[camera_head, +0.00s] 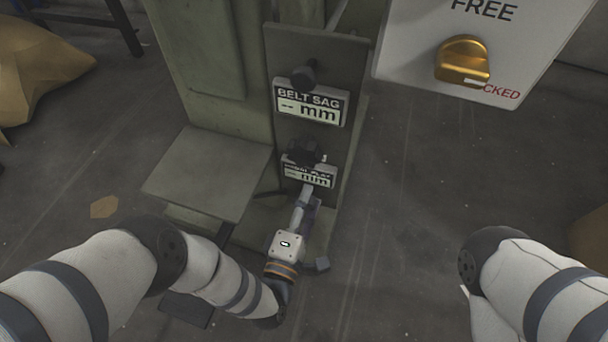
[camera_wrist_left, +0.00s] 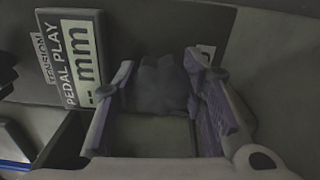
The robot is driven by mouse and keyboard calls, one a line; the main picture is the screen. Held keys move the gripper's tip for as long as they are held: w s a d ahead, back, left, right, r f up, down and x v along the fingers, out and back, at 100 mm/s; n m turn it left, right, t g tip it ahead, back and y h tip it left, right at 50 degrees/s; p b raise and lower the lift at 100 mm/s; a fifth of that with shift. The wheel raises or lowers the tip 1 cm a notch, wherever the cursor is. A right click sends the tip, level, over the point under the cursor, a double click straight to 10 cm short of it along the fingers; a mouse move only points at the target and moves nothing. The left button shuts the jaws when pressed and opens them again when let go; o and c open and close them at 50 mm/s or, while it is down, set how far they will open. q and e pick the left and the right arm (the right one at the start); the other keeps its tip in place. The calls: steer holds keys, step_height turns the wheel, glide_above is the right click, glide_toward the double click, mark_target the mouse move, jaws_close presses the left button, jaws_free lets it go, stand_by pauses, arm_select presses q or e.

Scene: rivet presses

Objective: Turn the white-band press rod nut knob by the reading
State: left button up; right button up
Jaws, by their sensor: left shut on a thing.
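A dark lobed knob (camera_head: 305,152) sits on the press's front plate, just above the lower readout (camera_head: 309,172), which shows dashes and "mm". My left gripper (camera_head: 306,186) reaches up to it from below. In the left wrist view, my left gripper (camera_wrist_left: 160,68) has its two fingers on either side of the dark knob (camera_wrist_left: 160,85) and is shut on it. The readout (camera_wrist_left: 72,60) beside it reads "PEDAL PLAY" with dashes and "mm". I cannot make out a white band on the press (camera_head: 215,100). My right gripper is out of view.
A second dark knob (camera_head: 303,76) stands above a "BELT SAG" readout (camera_head: 311,101) with dashes. A white panel (camera_head: 415,45) carries a gold switch (camera_head: 463,61) at upper right. A flat green table (camera_head: 205,172) juts out left of the plate.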

arm_select(q)
steer(key=m, duration=0.4)
steer(key=shift+w+a+r+m, duration=0.15)
steer(key=shift+w+a+m, duration=0.1)
steer(key=shift+w+m, duration=0.05)
steer(key=m+p, duration=0.1)
steer(key=m, duration=0.9)
steer(key=shift+f, duration=0.2)
steer(key=shift+f+m+p, duration=0.1)
steer(key=shift+m+p, duration=0.3)
steer(key=shift+m, duration=1.8)
steer(key=shift+s, duration=0.1)
steer(key=o, duration=1.2)
steer(key=shift+f, duration=0.1)
steer(key=shift+s, duration=0.1)
